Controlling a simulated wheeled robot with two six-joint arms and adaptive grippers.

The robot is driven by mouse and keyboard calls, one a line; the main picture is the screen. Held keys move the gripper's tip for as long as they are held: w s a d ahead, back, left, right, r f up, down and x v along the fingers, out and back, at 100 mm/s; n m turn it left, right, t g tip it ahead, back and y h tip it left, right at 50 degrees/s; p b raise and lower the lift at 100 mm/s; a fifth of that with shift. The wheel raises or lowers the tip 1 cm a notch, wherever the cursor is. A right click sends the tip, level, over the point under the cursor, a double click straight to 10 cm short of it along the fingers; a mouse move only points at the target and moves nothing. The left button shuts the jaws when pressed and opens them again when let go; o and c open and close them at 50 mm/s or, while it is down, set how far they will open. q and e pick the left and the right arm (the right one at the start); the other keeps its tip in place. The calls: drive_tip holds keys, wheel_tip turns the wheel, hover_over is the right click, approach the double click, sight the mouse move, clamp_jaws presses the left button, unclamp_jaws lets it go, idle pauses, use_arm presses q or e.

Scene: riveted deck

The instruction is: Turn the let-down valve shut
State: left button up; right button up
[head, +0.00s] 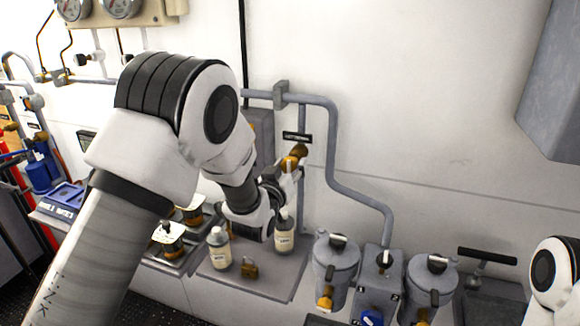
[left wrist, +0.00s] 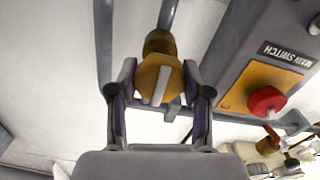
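The let-down valve is a brass-coloured valve (head: 299,151) on a vertical grey pipe, under a small black label plate (head: 297,137). In the left wrist view the valve (left wrist: 158,78) sits straight ahead, with a pale narrow bar across its face, roughly in line with the pipe. My left gripper (head: 291,170) is at the valve. In the left wrist view its two fingers (left wrist: 160,72) are apart, one on each side of the valve; I cannot tell whether they touch it. My right gripper is out of view; only part of my right arm shows at the lower right.
A main switch box (left wrist: 270,75) with a red knob stands beside the valve. Below are two bottles (head: 219,248) (head: 285,238), a brass padlock (head: 249,267) and two grey canisters (head: 336,262) (head: 430,280). A bent grey pipe (head: 333,150) runs to the right of the valve.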

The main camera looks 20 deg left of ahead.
use_arm(q)
drive_tip(key=m+b, duration=0.3)
drive_tip(key=shift+f+b, duration=0.15)
drive_tip(key=shift+b, duration=0.15)
drive_tip(key=m+b, duration=0.4)
drive_tip(key=m, duration=0.1)
drive_tip(key=shift+m, duration=0.4)
drive_tip(key=m+b, duration=0.3)
drive_tip(key=m, duration=0.2)
drive_tip(key=shift+b, duration=0.35)
drive_tip(key=shift+m+b, duration=0.95)
drive_tip(key=shift+m, duration=1.15)
drive_tip(key=shift+d, duration=0.1)
drive_tip(key=o, duration=1.1)
drive_tip(key=shift+o, duration=0.3)
drive_tip(key=shift+s+d, duration=0.1)
